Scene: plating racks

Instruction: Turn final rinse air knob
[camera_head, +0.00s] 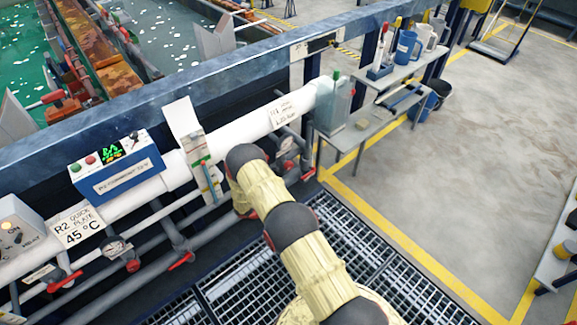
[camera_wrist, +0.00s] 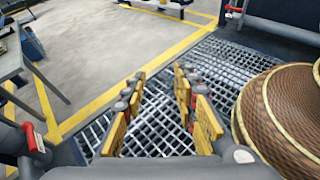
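My gripper (camera_wrist: 160,78) shows in the wrist view with its two yellow-padded fingers apart and nothing between them. It is over a floor grating. A red valve handle (camera_wrist: 36,140) on a grey pipe is at the left edge of that view, apart from the fingers. In the head view my arm hides most of the gripper. Red handles show on the pipes there: one (camera_head: 65,282) at the lower left, one (camera_head: 181,261) further right, and one (camera_head: 308,173) just right of my arm. I cannot tell which is the final rinse air knob; no label naming it is readable.
A blue control box (camera_head: 120,180) and a white pipe (camera_head: 298,104) run along the tank rail, close to my arm. A grey side table (camera_head: 372,125) stands at the upper right.

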